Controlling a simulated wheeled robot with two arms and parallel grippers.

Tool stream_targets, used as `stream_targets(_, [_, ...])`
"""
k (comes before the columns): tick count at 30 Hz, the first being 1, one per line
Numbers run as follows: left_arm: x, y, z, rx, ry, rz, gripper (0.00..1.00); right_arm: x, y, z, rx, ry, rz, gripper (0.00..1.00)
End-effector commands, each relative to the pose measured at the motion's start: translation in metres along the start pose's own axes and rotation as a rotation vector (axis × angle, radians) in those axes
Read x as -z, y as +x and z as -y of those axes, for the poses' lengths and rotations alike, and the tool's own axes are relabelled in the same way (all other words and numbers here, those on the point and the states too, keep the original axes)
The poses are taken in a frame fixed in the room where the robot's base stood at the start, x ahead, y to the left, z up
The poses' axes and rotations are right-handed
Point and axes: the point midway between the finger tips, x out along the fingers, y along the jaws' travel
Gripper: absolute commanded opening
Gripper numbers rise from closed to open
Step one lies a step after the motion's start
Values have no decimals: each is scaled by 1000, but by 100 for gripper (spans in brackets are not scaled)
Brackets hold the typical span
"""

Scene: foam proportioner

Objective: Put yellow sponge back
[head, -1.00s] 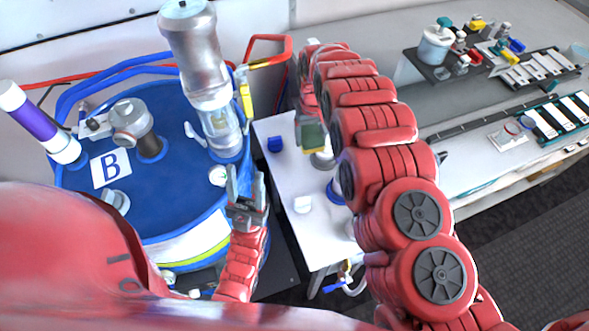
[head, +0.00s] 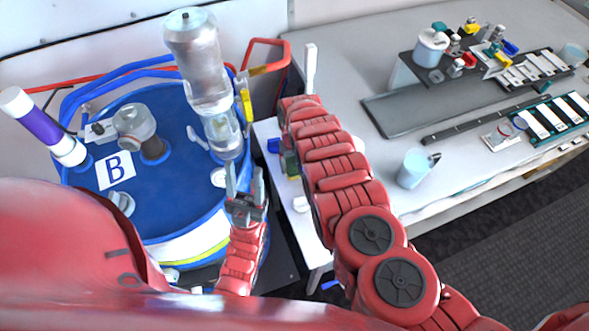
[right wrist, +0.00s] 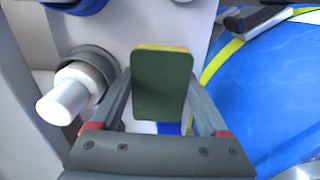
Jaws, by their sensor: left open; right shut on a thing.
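The yellow sponge (right wrist: 161,86) is between the fingers of my right gripper (right wrist: 160,78), which is shut on it. In the right wrist view its broad dark green face is towards the camera, with a thin yellow edge at the top. In the head view only a small green part of the sponge (head: 290,161) shows beside my right arm, over the small white table (head: 297,214). My right gripper is mostly hidden there. My left gripper (head: 244,180) is open and empty, in front of the blue tank's right edge.
The blue tank (head: 190,195) with upright cylinders stands at left. A white cylinder with a grey ring (right wrist: 76,92) is left of the sponge in the right wrist view. The long counter (head: 350,62) at right holds a cup (head: 414,168), a dark tray (head: 420,103) and racks.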

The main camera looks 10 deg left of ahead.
Motion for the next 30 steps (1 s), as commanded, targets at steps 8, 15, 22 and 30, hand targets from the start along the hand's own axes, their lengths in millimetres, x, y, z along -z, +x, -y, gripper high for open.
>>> stream_targets(8, [-3, -16, -1, 0, 0, 0, 50, -1, 31, 0, 1, -1, 1, 0])
stream_targets(15, [-3, -20, -1, 0, 0, 0, 50, -1, 38, 1, 3, -1, 0, 0])
stream_targets(22, [-4, -23, -1, 0, 0, 0, 50, -1, 41, 1, 2, -1, 0, 0])
stream_targets(30, [-4, -22, -1, 0, 0, 0, 50, -1, 40, 1, 2, -1, 1, 100])
